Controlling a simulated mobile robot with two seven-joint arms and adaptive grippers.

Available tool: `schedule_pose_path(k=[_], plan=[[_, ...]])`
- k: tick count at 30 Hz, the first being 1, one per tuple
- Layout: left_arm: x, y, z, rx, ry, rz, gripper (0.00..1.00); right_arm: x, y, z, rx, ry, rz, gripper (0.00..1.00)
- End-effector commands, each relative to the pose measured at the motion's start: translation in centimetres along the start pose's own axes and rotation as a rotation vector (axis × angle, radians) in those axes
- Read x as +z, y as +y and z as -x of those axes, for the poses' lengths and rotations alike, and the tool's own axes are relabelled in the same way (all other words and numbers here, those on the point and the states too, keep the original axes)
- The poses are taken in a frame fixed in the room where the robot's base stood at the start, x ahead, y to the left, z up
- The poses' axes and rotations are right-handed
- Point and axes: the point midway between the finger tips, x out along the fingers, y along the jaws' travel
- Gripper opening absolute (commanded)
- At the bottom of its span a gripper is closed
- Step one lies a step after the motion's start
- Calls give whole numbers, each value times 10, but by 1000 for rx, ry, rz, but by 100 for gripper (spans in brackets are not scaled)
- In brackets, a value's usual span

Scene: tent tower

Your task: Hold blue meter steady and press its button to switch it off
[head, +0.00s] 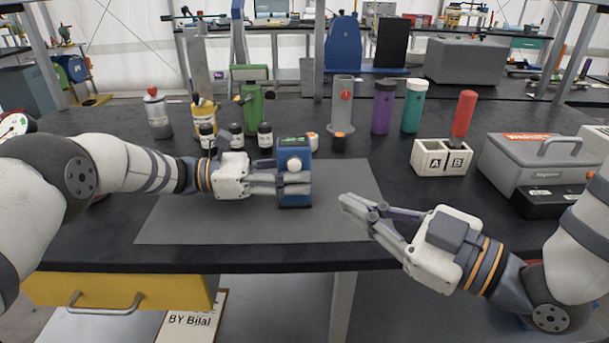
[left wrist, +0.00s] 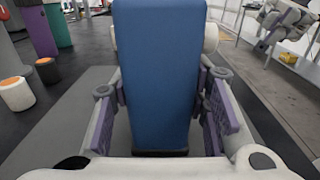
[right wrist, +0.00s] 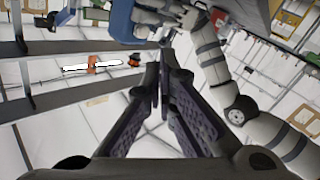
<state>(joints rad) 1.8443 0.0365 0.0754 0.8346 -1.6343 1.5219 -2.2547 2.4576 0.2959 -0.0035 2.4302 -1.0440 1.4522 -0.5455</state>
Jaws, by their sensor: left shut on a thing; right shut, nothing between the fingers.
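The blue meter (head: 294,192) stands upright on the grey mat near the middle of the bench in the head view. Its green screen (head: 292,142) and round white button (head: 295,163) face my head camera. My left gripper (head: 290,183) is shut on the meter, its fingers on either side of the body; the left wrist view shows the meter's blue side (left wrist: 158,75) between the fingers. My right gripper (head: 348,205) is shut and empty, to the right of the meter and apart from it, near the bench's front edge. In the right wrist view its fingers (right wrist: 160,75) meet with nothing between them.
Small dark bottles (head: 236,136), a green bottle (head: 251,106) and purple (head: 383,107) and teal (head: 413,106) cylinders stand behind the mat. The grey mat (head: 210,225) is clear in front.

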Motion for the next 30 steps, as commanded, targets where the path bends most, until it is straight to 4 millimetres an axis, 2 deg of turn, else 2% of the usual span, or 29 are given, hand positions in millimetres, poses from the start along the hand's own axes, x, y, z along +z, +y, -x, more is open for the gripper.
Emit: schedule_pose_path(k=[3, 6, 9, 12, 16, 25, 30], plan=[[0, 0, 0, 0, 0, -1, 4, -3, -3, 11, -27, 11, 439, 0], [0, 0, 0, 0, 0, -1, 4, -6, -6, 18, -43, 28, 771, 0], [0, 0, 0, 0, 0, -1, 4, -8, -7, 24, -51, 44, 1010, 0], [0, 0, 0, 0, 0, -1, 4, -9, -8, 28, -55, 54, 1152, 0], [0, 0, 0, 0, 0, -1, 4, -9, -9, 29, -56, 59, 1217, 0], [0, 0, 0, 0, 0, -1, 4, -9, -9, 26, -56, 59, 1217, 0], [0, 0, 0, 0, 0, 0, 4, -10, -11, 1, -57, 62, 1216, 0]])
